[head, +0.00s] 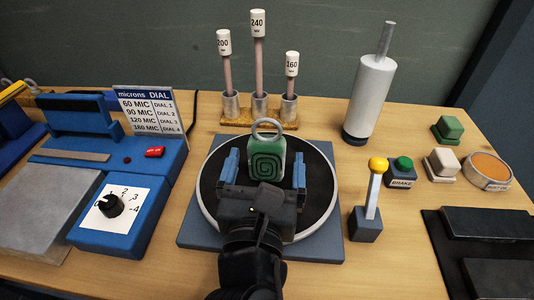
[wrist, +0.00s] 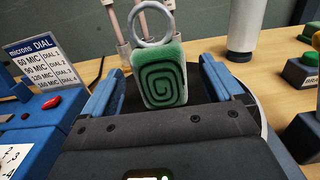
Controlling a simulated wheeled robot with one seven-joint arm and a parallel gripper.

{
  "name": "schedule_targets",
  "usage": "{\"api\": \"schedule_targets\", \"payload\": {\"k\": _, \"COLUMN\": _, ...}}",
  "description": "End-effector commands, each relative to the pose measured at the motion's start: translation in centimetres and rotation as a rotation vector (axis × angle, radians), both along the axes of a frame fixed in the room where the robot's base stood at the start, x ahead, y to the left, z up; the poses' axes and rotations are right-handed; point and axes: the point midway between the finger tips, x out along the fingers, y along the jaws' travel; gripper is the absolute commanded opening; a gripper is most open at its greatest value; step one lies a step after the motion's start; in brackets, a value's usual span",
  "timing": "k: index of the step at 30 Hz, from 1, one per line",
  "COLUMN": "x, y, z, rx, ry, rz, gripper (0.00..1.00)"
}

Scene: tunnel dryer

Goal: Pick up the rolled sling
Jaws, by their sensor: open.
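The rolled sling (head: 267,160) is a green roll with a dark spiral on its face and a grey ring on top. It stands upright on the dark round turntable (head: 208,185). It also shows in the wrist view (wrist: 160,78), straight ahead. My gripper (head: 263,168) is open, with one blue finger to the left of the sling and one to the right. Gaps show between the fingers and the sling, so they look apart from it. In the wrist view my gripper's fingers (wrist: 163,90) flank the sling, and its lower edge is near the gripper body.
A blue machine with a dial (head: 112,206) stands left. A rack of several labelled rods (head: 259,103) stands behind. A grey cylinder (head: 370,95) is at back right. A yellow-knobbed lever (head: 372,195) and a green brake button (head: 403,165) stand right of the turntable.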

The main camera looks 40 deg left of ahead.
Motion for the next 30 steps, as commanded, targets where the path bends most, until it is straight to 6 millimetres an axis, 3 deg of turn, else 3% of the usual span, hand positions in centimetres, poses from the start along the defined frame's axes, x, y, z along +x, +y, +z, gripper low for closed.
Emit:
{"api": "schedule_targets", "payload": {"k": 6, "x": 2.3, "y": 1.6, "z": 0.0, "rx": 0.001, "ry": 0.0, "rz": 0.001, "gripper": 0.94}}
{"api": "schedule_targets", "payload": {"k": 15, "x": 2.7, "y": 1.7, "z": -0.1, "rx": 0.0, "ry": 0.001, "rz": 0.001, "gripper": 0.94}}
{"api": "schedule_targets", "payload": {"k": 30, "x": 2.7, "y": 1.7, "z": -0.1, "rx": 0.0, "ry": 0.001, "rz": 0.001, "gripper": 0.46}}
